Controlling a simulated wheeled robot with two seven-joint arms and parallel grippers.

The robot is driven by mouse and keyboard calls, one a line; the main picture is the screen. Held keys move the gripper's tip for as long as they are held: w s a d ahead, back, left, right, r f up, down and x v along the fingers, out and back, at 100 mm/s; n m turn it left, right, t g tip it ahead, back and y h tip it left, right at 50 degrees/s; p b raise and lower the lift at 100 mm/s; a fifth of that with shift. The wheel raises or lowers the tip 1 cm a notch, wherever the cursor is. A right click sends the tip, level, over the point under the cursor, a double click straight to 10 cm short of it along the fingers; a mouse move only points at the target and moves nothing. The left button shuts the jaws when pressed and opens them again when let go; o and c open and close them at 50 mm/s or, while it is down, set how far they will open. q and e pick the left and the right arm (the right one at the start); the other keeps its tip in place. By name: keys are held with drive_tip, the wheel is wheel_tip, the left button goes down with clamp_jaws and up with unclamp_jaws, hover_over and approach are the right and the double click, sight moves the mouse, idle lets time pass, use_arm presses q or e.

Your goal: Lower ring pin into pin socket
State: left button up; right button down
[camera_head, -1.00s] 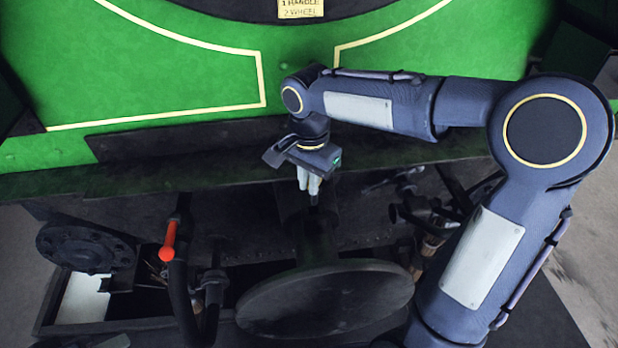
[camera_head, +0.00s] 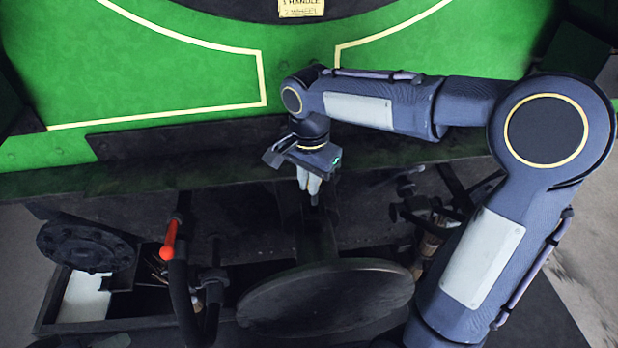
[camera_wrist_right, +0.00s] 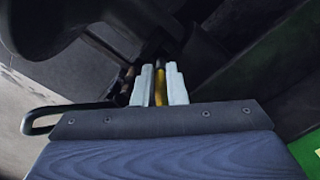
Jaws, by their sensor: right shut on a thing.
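My right gripper (camera_head: 310,184) reaches down from the right arm, above the dark post behind the round buffer plate. In the right wrist view its two pale fingers (camera_wrist_right: 160,84) are close together with a narrow yellow strip (camera_wrist_right: 160,86) between them. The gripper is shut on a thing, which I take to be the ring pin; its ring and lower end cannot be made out. A dark tip (camera_head: 314,200) shows just under the fingers in the head view. The pin socket cannot be told apart in the dark metal below. My left gripper does not show.
The round dark buffer plate (camera_head: 325,300) stands in front of the gripper. A green panel (camera_head: 170,85) with cream lines rises behind. A red-handled lever (camera_head: 169,240), a black hose (camera_head: 181,300) and an open box (camera_head: 80,298) are at the left. Dark fittings (camera_head: 425,210) lie at the right.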

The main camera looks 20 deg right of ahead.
drive_tip(key=shift+f, duration=0.15)
drive_tip(key=shift+f+b, duration=2.5)
drive_tip(key=shift+f, duration=0.8)
drive_tip(key=c, duration=1.4)
unclamp_jaws()
